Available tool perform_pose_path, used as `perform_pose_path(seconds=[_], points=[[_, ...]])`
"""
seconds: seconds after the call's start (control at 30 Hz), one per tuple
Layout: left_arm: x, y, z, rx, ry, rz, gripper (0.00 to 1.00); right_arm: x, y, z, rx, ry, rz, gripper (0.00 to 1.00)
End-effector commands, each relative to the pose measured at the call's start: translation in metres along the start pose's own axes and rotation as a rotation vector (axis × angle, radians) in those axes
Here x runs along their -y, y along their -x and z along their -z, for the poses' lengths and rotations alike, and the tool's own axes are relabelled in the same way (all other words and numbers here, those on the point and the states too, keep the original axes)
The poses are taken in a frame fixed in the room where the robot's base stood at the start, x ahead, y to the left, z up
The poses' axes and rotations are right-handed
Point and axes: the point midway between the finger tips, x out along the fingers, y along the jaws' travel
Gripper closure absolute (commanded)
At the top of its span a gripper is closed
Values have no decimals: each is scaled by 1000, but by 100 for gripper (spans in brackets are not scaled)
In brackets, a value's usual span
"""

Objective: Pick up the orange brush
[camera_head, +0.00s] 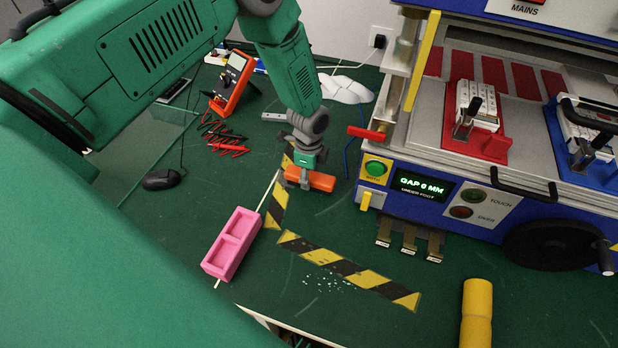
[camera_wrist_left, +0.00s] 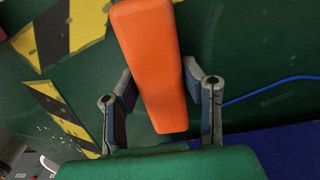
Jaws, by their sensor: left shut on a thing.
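The orange brush (camera_head: 322,182) is a small block-like piece at the middle of the head view, by the front left corner of the blue machine. My left gripper (camera_head: 305,184) reaches down over it and is shut on it. In the left wrist view the brush (camera_wrist_left: 152,65) lies lengthwise between the two fingers of the left gripper (camera_wrist_left: 160,100). Its bristles are hidden. I cannot tell whether it still touches the green mat. My right gripper is not in view.
The blue and grey machine (camera_head: 420,188) stands close on the right. A pink tray (camera_head: 232,243) lies front left, with yellow-black tape (camera_head: 345,268) and white crumbs (camera_head: 328,282) nearby. A yellow cylinder (camera_head: 477,312) is front right. An orange meter (camera_head: 232,83) and mouse (camera_head: 162,179) are left.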

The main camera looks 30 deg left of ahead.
Motion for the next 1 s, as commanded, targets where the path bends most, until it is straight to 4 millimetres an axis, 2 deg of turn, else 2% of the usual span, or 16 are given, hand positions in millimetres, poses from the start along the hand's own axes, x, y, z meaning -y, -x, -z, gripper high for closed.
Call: perform_pose_path(seconds=[0.23, 0.5, 0.63, 0.8, 1.0], points=[[1, 17, -1, -1, 1, 2, 96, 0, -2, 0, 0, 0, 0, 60], [1, 71, 0, -2, 0, 5, 96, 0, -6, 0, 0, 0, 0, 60], [1, 89, -1, -1, 0, 2, 96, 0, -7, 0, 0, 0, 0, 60], [0, 100, -1, -1, 1, 1, 96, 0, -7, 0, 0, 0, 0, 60], [0, 100, -1, -1, 1, 0, 96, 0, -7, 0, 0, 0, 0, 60]])
